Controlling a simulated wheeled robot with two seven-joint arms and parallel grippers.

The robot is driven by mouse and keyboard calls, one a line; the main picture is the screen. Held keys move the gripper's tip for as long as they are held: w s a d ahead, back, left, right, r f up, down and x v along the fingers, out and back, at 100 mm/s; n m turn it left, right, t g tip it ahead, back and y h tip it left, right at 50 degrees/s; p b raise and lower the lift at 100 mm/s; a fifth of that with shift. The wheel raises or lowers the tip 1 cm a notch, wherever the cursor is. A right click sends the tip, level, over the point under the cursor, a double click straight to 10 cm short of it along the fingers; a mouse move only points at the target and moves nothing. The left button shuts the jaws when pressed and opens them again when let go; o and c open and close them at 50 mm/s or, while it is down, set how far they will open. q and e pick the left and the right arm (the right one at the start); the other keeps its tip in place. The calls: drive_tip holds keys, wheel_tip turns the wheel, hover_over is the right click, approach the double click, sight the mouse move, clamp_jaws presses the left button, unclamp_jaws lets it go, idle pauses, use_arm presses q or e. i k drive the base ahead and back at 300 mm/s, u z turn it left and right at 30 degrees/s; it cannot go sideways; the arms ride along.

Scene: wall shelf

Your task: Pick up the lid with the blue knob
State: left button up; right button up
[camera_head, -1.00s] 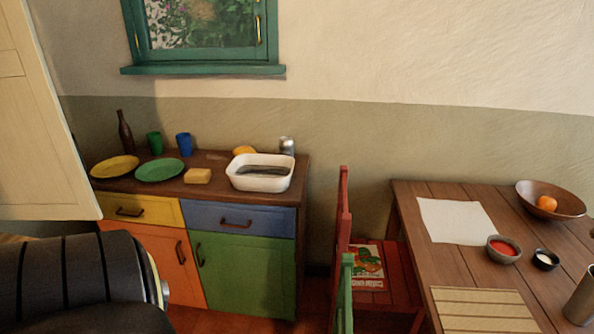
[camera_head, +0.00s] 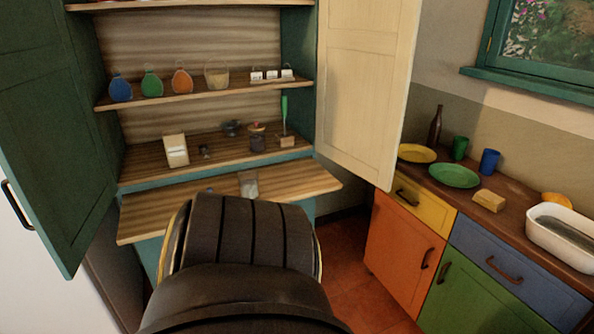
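On the pull-out board of the open cupboard a small blue spot (camera_head: 210,190) shows just above my own dark body part. It may be the blue knob, but the rest of it is hidden and I cannot tell. On the shelf above stand a dark lidded jar (camera_head: 257,143) with a reddish top and a small dark bowl-like thing (camera_head: 231,128). A small dark object (camera_head: 205,151) lies near a cream box (camera_head: 176,150). Neither gripper is in view.
The cupboard's green door (camera_head: 45,150) and cream door (camera_head: 368,90) stand open. The upper shelf holds blue (camera_head: 120,88), green (camera_head: 151,83) and orange (camera_head: 182,78) jars. A sideboard (camera_head: 405,245) with plates is at right.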

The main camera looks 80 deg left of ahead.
sight(249, 186)
drive_tip(key=u, duration=3)
